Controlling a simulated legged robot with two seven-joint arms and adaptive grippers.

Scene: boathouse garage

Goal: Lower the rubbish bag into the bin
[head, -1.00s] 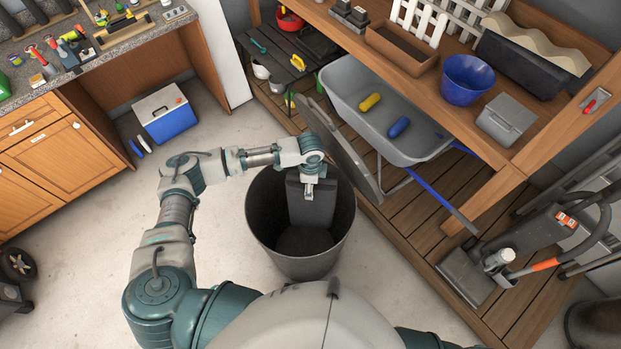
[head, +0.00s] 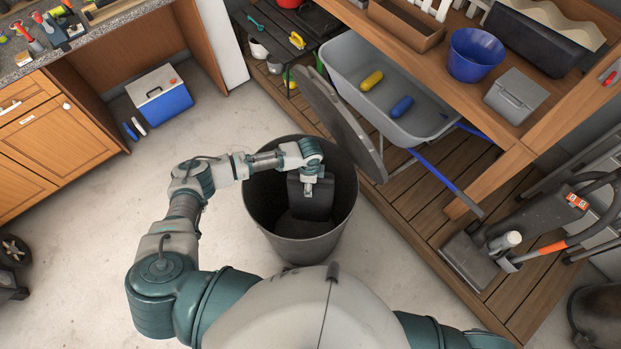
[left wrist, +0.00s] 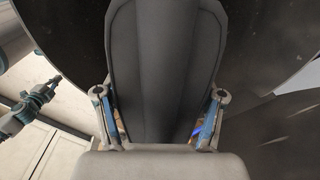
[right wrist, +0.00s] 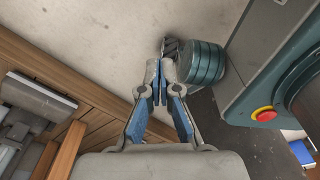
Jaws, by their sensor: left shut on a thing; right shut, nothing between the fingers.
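The dark grey bin (head: 302,250) stands open on the floor in front of me. Its round lid (head: 340,125) is tilted up at the rim's far right side. My left gripper (head: 309,190) points down inside the bin's mouth and is shut on the dark rubbish bag (head: 310,203). The bag hangs inside the bin, below the rim; whether it touches the bottom is hard to tell. In the left wrist view the bag (left wrist: 165,70) fills the space between the fingers. My right gripper (right wrist: 160,75) is shut and empty; it shows only in its own wrist view.
A wooden deck with a grey wheelbarrow (head: 385,100) and shelf lies right of the bin. A floor cleaner (head: 475,255) stands at the right. A blue cooler (head: 160,97) sits by the cabinets (head: 50,140). The floor left of the bin is clear.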

